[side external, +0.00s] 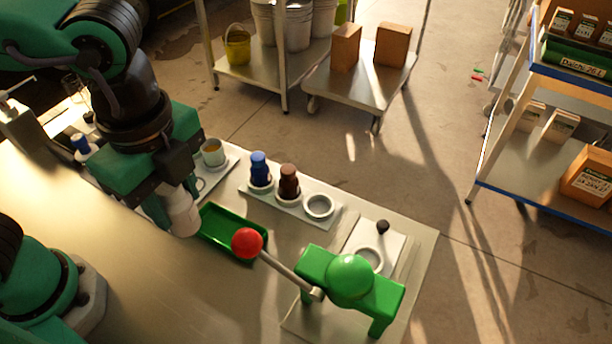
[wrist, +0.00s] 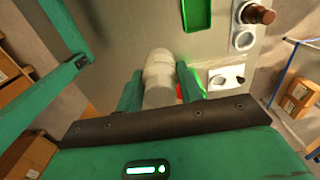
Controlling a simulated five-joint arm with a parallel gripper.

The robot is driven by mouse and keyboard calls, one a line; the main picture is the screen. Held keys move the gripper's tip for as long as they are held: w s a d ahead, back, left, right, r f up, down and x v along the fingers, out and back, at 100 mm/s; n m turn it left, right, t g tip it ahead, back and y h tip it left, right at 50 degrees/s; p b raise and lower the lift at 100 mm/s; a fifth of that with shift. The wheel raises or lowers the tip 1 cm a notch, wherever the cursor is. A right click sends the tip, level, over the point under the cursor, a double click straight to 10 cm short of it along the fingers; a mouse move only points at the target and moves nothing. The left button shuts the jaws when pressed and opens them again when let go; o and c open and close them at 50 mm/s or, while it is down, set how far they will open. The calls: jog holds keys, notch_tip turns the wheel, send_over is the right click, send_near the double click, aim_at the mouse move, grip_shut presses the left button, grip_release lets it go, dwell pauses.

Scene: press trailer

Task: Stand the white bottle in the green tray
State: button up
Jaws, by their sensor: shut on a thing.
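The white bottle (side external: 180,212) is held in my gripper (side external: 172,190) at the near left side of the green tray in the side view. In the wrist view the bottle (wrist: 158,75) sits between the two green fingers of my gripper (wrist: 160,88). The green tray (side external: 222,228) lies on the table, empty where it shows; it also shows in the wrist view (wrist: 196,15). I cannot tell whether the bottle touches the table or the tray.
A rack (side external: 290,204) holds a blue bottle (side external: 259,168), a brown bottle (side external: 289,180) and an empty ring (side external: 319,205). A green press (side external: 350,280) with a red-knobbed lever (side external: 247,242) stands right of the tray, its knob near the tray's edge. A cup (side external: 212,152) stands behind.

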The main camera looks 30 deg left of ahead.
notch_tip(320, 180, down, 10)
dwell(0.4)
jog(key=shift+w, duration=0.1)
jog(key=w+a+f, duration=0.5)
jog(key=w+f, duration=0.1)
jog(key=w, duration=0.4)
jog(key=shift+a+f, duration=0.2)
jog(key=shift+f, duration=0.2)
jog(key=shift+w, duration=0.1)
jog(key=shift+f, duration=2)
jog(key=shift+f, duration=0.1)
jog(key=o, duration=1.1)
jog(key=shift+o, duration=0.2)
